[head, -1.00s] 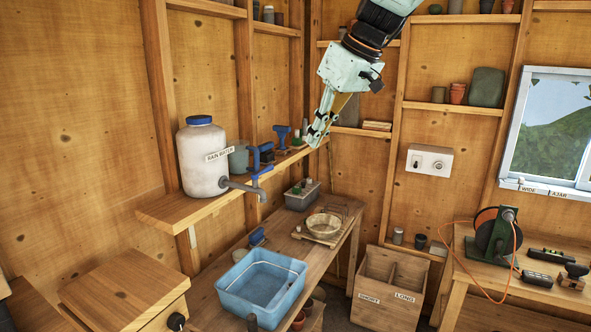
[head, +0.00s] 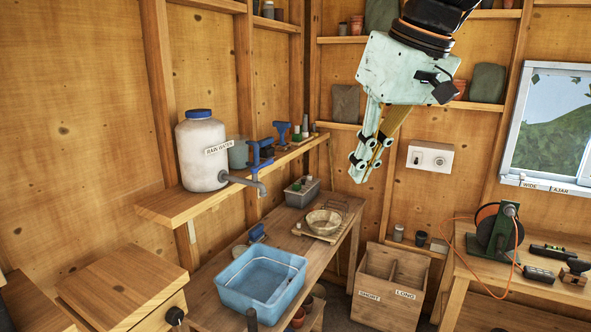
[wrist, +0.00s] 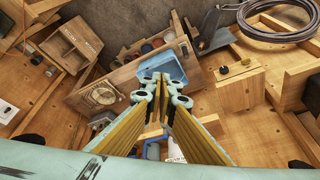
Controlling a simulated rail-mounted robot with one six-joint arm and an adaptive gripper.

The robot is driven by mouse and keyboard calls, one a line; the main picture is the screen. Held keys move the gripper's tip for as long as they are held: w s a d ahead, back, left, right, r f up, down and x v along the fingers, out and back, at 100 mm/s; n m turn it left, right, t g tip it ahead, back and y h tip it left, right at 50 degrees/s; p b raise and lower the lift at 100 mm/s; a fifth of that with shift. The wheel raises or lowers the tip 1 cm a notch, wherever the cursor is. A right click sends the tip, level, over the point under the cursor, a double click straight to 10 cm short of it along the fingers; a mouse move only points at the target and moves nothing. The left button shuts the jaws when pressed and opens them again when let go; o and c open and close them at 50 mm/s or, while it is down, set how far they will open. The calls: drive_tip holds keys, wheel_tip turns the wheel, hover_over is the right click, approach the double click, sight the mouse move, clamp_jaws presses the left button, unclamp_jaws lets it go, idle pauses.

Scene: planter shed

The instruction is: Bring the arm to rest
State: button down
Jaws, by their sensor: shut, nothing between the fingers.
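My gripper (head: 368,168) is pale green with yellowish finger pads and hangs in the air at the upper middle of the head view. Its fingers point down and are shut with nothing between them. It is well above the bench, in front of the back wall and clear of the shelves. In the wrist view my gripper (wrist: 160,80) shows with its fingers together, the blue basin (wrist: 163,67) appearing beyond the tips.
A white rain water tank (head: 203,152) stands on the left shelf. A divided wooden bin (head: 385,300) and a cable reel (head: 492,235) are to the right. The air around the gripper is free.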

drive_tip(key=s+d+f+m+h+b, duration=0.1)
drive_tip(key=s+d+f, duration=0.2)
drive_tip(key=s, duration=0.7)
drive_tip(key=s+d+f+m+b, duration=0.1)
drive_tip(key=s+d+f+m, duration=0.1)
drive_tip(key=s+f, duration=0.5)
drive_tip(key=s+d+f+m+h+b, duration=0.1)
drive_tip(key=s+f, duration=0.4)
drive_tip(key=s, duration=0.7)
drive_tip(key=d+m, duration=0.1)
drive_tip(key=d, duration=0.1)
drive_tip(key=shift+s+d+h, duration=0.3)
drive_tip(key=shift+s, duration=0.1)
